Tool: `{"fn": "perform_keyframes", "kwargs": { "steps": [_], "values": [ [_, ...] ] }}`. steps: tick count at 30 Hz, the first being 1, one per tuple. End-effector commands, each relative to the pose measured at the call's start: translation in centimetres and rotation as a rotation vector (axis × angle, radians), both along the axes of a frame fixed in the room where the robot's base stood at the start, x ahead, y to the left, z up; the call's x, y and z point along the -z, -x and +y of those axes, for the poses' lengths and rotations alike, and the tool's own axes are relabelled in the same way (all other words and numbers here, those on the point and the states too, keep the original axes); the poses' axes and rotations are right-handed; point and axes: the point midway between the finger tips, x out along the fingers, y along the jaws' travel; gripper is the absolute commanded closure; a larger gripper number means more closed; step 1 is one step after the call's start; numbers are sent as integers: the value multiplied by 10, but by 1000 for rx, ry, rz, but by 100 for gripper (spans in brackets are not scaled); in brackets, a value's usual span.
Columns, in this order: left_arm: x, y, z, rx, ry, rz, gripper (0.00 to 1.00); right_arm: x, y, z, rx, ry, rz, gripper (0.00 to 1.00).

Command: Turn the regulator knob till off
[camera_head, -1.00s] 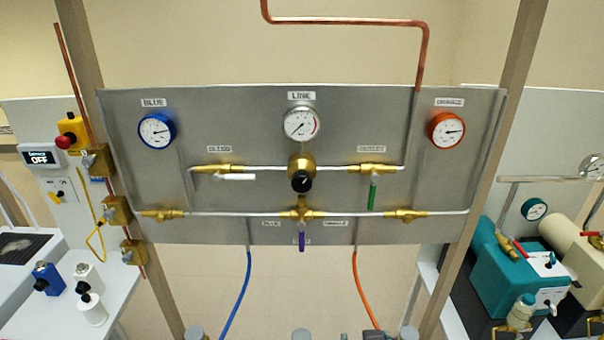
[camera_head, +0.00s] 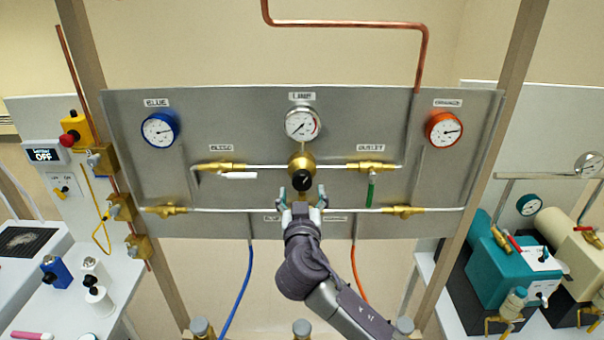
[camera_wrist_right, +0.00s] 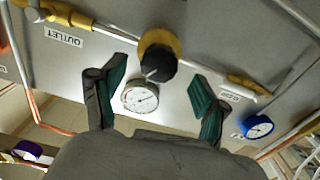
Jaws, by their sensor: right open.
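The regulator has a black knob (camera_head: 302,180) with a brass body (camera_head: 302,161) at the middle of the grey panel. The knob also shows in the right wrist view (camera_wrist_right: 156,66). My right gripper (camera_head: 302,196) is open, its fingers pointing up at the panel, just below the knob in the head view. In the right wrist view the open fingers (camera_wrist_right: 155,98) lie left and right of the line to the knob, with nothing between them touching. The line gauge (camera_head: 302,124) sits above the regulator. My left gripper is not in view.
The bleed valve (camera_head: 238,175) has a white handle, the outlet valve (camera_head: 371,190) a green one. A blue gauge (camera_head: 160,130) and an orange gauge (camera_head: 444,130) flank the panel (camera_head: 350,110). Blue and orange hoses hang below. Teal equipment (camera_head: 510,265) stands at right.

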Motion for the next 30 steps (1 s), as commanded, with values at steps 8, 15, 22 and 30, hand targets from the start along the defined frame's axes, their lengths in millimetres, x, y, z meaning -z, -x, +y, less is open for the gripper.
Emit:
{"fn": "perform_keyframes", "kwargs": {
  "steps": [8, 15, 22, 30],
  "values": [
    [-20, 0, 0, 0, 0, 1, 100, -2, -43, 1, 1, 2, 1, 26],
    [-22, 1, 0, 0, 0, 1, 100, 0, -52, 0, 0, -1, 1, 26],
    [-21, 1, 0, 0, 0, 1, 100, 1, -52, 0, 0, -1, 1, 31],
    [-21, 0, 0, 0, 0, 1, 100, 1, -52, 0, 0, -1, 1, 76]
  ]
}}
